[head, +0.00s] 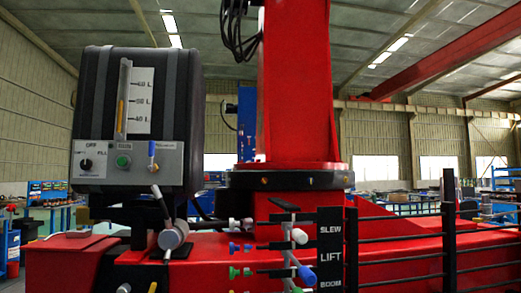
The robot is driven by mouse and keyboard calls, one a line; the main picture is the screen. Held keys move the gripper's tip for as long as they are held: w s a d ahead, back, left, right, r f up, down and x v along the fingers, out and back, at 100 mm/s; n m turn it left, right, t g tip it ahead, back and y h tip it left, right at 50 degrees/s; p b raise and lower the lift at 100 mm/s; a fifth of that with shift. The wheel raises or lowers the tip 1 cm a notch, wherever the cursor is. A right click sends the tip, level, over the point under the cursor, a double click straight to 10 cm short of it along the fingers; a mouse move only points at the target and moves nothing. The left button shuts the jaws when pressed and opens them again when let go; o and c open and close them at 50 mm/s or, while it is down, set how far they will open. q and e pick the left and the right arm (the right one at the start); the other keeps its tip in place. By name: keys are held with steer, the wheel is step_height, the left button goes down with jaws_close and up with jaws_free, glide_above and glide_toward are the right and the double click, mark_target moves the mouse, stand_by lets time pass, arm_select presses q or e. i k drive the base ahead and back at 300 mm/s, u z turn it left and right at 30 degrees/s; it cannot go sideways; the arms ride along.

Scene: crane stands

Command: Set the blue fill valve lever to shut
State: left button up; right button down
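A small lever with a blue grip (152,149) stands on the right side of the grey control panel (105,178) on the black tank. The grip points up and a brass-coloured part shows below it. The label beside it is too small to read. Neither of my grippers shows in the head view, so nothing of mine is seen touching the lever.
The panel also has a black selector knob (86,164) and a green button (123,161). Coloured control levers (299,236) and black rails (449,225) stand to the right.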

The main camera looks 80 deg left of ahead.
mark_target(151, 149)
steer(key=u, duration=3.15)
steer(key=k, duration=0.3)
